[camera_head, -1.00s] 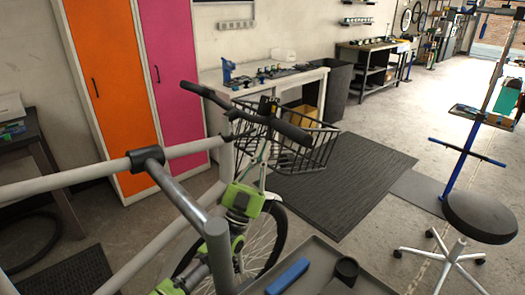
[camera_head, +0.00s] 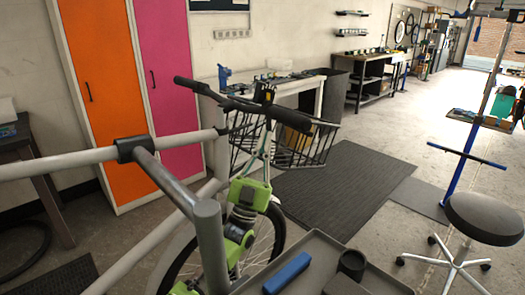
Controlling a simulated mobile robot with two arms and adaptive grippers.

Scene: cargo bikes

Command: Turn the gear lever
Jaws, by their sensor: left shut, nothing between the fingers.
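The bike's dark handlebar (camera_head: 290,115) crosses the middle of the view, with black grips. A small dark upright part with a yellow mark (camera_head: 266,95) stands near the handlebar's middle; I cannot tell whether it is the gear lever. My left gripper (camera_head: 267,138), on a lime-green and dark wrist, points upward below the handlebar. Its slim fingers look shut and empty. Their tips merge with the dark handlebar and basket, so I cannot tell whether they touch anything. My right gripper is out of view.
The wire basket (camera_head: 310,150) lies behind the handlebar, the front wheel (camera_head: 272,235) below. Grey rails (camera_head: 75,162) cross the left foreground. A grey tray (camera_head: 375,282) holds a blue block (camera_head: 288,272). A black stool (camera_head: 485,218) stands right; the dark mat (camera_head: 340,185) is clear.

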